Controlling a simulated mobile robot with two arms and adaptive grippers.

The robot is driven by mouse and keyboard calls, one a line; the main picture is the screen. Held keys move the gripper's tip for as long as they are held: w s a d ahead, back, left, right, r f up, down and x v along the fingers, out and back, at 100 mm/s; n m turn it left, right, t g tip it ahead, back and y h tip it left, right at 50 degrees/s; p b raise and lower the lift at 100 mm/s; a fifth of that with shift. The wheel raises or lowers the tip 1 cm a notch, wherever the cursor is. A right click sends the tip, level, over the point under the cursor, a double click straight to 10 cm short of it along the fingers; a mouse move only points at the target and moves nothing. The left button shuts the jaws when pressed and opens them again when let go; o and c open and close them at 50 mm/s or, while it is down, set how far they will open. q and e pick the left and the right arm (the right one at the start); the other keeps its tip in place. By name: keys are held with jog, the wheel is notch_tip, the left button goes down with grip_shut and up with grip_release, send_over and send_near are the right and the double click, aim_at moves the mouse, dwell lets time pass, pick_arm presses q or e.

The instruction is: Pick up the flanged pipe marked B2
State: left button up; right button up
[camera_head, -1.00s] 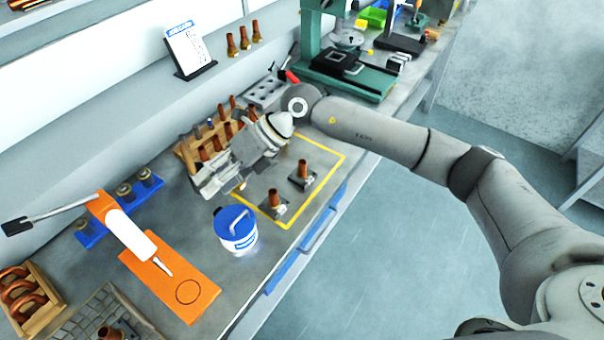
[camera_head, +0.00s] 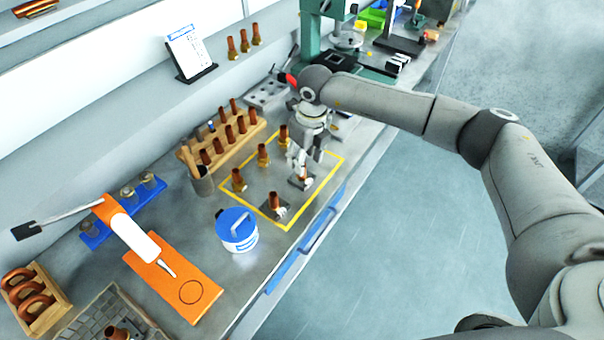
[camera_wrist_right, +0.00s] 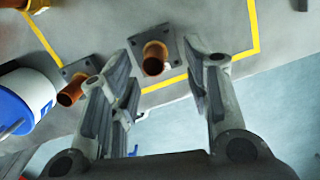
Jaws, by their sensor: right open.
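Two copper pipes on dark square flange plates stand inside the yellow outline. The right-hand flanged pipe (camera_head: 303,178) is partly hidden by my right gripper (camera_head: 299,162), which points down just above it. In the right wrist view this flanged pipe (camera_wrist_right: 155,60) shows between the spread fingers of my open right gripper (camera_wrist_right: 160,54), with space on both sides. The other flanged pipe (camera_head: 274,202) stands nearer the blue-lidded tub; it also shows left of the fingers in the wrist view (camera_wrist_right: 70,93). I cannot read a B2 mark on either. My left gripper is out of view.
Pipes with brass ends (camera_head: 237,181) stand in the outlined area's left part. A wooden rack of pipes (camera_head: 187,155) is behind. A blue-lidded tub (camera_head: 237,238) and an orange-based press (camera_head: 165,268) stand to the left. The bench's front edge is close by.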

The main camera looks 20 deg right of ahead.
jog(key=f+p, duration=0.1)
jog(key=f, duration=0.2)
jog(key=shift+a+f+p, duration=0.15)
jog(key=shift+a+p, duration=0.2)
jog(key=shift+p, duration=0.05)
jog(key=shift+f, duration=0.6)
jog(key=shift+r, duration=0.1)
grip_shut()
jog(key=shift+w, duration=0.1)
